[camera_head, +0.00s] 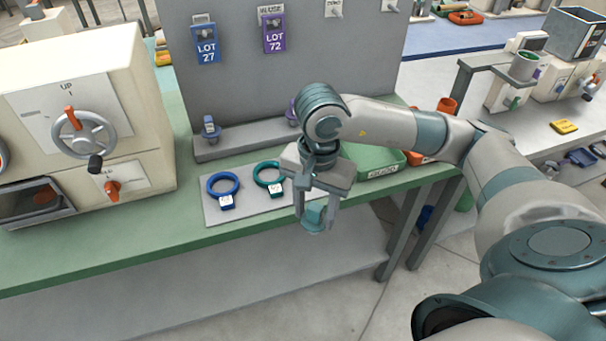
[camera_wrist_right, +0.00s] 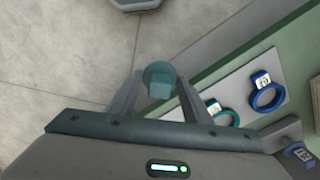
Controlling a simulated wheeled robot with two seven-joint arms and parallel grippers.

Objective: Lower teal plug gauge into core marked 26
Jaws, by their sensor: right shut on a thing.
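My right gripper (camera_head: 315,208) is shut on the teal plug gauge (camera_head: 313,219) and holds it in the air by the bench's front edge. The plug also shows between the fingers in the right wrist view (camera_wrist_right: 158,80). A teal ring (camera_head: 268,174) and a blue ring (camera_head: 223,185), each with a white tag, lie on a grey plate behind and left of the gripper. In the right wrist view the teal ring (camera_wrist_right: 222,119) is partly behind a finger, and the blue ring (camera_wrist_right: 267,97) is clear. I cannot read 26 on either tag. My left gripper is out of view.
A grey panel (camera_head: 290,70) with LOT 27 and LOT 72 tags stands behind the plate, with a blue piece (camera_head: 209,126) on its ledge. A cream machine (camera_head: 90,110) with a handwheel stands left. A green tray (camera_head: 385,165) lies right of the gripper.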

